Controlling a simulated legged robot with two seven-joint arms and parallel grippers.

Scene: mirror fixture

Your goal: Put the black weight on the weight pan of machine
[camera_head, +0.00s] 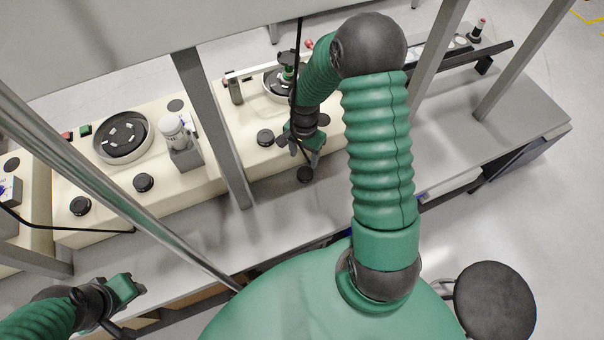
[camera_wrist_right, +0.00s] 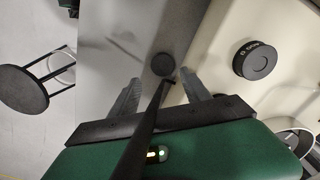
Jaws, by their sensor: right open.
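The black weight (camera_head: 305,174) is a small dark disc on the grey bench, close to the machine's front edge. In the right wrist view the black weight (camera_wrist_right: 163,65) appears between and just beyond the fingertips. My right gripper (camera_head: 304,156) points down above it, open and empty; its two grey fingers (camera_wrist_right: 160,82) are spread apart. I cannot tell which is the weight pan. My left gripper (camera_head: 126,290) is at lower left, its fingers unclear.
Several black round knobs or discs sit on the machine, one (camera_wrist_right: 255,60) near the right gripper. A white-grey cylinder (camera_head: 174,130) stands beside the left dish. Grey posts (camera_head: 215,125) rise from the bench. A dark stool (camera_head: 495,300) stands at lower right.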

